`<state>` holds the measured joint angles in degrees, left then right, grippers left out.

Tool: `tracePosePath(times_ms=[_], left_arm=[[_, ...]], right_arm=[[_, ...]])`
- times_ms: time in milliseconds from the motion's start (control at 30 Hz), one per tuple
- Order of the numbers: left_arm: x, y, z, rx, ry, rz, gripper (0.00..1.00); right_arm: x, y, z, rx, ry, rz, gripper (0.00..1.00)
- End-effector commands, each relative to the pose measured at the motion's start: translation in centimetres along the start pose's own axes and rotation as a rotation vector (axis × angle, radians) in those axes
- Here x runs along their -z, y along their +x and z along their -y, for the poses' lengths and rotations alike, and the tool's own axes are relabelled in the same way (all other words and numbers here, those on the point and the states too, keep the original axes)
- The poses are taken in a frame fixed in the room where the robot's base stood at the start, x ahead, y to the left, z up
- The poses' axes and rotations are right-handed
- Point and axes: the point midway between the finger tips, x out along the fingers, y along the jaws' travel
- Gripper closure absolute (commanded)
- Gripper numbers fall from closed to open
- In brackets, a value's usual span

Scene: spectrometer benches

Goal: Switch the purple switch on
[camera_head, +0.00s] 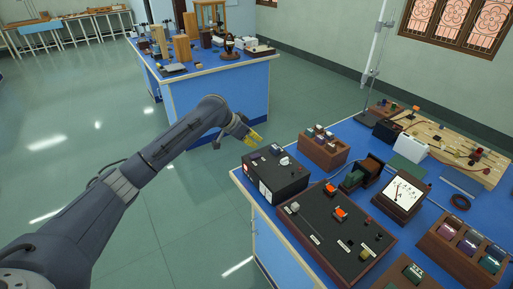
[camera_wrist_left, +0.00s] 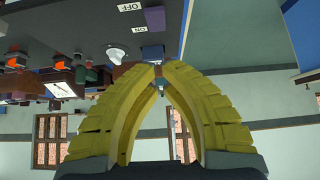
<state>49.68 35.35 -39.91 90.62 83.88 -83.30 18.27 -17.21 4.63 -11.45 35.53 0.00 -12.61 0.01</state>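A black box (camera_head: 268,178) stands at the near-left corner of the blue bench. A small dark purple switch (camera_head: 277,149) sits on its top; in the left wrist view a purple block (camera_wrist_left: 153,52) shows just beyond my fingertips, near the OFF and ON labels. My left gripper (camera_head: 254,137) is beside the box's far-left edge, slightly above its top. In the left wrist view its yellow fingers (camera_wrist_left: 161,72) arch together and their tips meet, with nothing clearly held. My right gripper is not in view.
A white knob (camera_head: 285,161) is on the box close to the switch. A larger black panel (camera_head: 330,235) with orange switches stands nearer, and a wooden block (camera_head: 324,151) stands to the right. Another blue bench (camera_head: 240,88) is behind. Open floor lies left.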

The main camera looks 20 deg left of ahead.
Motion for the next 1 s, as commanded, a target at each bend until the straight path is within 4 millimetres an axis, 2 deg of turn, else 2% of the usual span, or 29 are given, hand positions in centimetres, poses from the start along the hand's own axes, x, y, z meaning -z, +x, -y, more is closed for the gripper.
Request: tracePosePath(times_ms=[33,200,400,633,1000], left_arm=[[0.0,-1.1,0.1,0.003,0.002,0.000,1.00],[0.2,-4.1,0.1,0.002,0.003,0.000,1.00],[0.4,-6.5,0.1,0.002,0.000,-0.001,1.00],[0.4,-7.8,0.0,0.000,0.000,0.001,1.00],[0.4,-7.9,0.0,0.000,0.000,0.001,1.00]], right_arm=[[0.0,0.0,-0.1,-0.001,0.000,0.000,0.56],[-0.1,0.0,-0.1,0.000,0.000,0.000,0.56],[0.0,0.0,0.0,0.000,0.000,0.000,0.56],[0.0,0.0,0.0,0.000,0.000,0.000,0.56],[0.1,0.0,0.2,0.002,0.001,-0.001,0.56]])
